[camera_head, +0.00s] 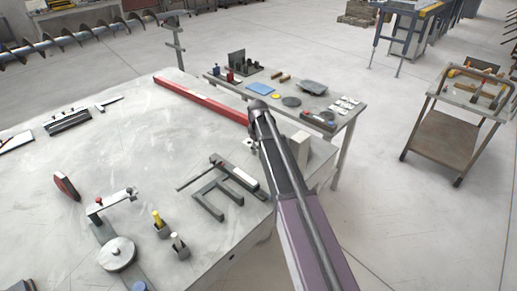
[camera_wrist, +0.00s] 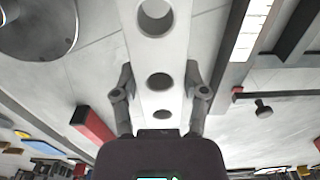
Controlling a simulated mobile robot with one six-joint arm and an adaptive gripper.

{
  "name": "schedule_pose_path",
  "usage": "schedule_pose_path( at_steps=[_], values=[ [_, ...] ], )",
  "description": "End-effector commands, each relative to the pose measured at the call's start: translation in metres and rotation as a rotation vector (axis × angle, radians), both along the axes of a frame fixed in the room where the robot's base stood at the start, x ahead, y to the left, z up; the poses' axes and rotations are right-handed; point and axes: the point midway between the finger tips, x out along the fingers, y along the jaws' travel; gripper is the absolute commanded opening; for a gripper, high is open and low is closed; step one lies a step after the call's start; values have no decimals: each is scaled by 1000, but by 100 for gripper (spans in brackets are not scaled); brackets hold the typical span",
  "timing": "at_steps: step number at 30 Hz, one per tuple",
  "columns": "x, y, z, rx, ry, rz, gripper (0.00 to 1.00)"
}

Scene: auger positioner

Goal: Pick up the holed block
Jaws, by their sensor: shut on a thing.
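The holed block (camera_wrist: 160,55) is a long pale grey block with several round holes along its face. In the wrist view it runs from the top edge down between the fingers of my gripper (camera_wrist: 160,92), which is shut on it from both sides. In the head view a pale upright block (camera_head: 301,147) shows just right of my arm, near the right edge of the big table (camera_head: 150,145); my arm partly covers it. My fingers are mostly hidden there behind my arm. I cannot tell whether the block touches the table.
A dark forked tool (camera_head: 213,205) and a tool with a white strip (camera_head: 245,178) lie left of my arm. A red bar (camera_head: 200,99) lies along the table's back edge. A side table (camera_head: 335,125) with small items stands behind. The table's middle is clear.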

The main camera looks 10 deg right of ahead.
Motion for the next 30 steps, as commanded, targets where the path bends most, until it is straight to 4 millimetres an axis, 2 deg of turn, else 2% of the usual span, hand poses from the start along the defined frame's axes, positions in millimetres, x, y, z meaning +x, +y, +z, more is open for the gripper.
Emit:
schedule_pose_path(
  at_steps=[1, 9, 30],
  values=[
    [0, 0, 7, 0, 0, 0, 0],
    [0, 0, 18, 0, 0, 0, 0],
    [0, 0, 20, 0, 0, 0, 0]
  ],
)
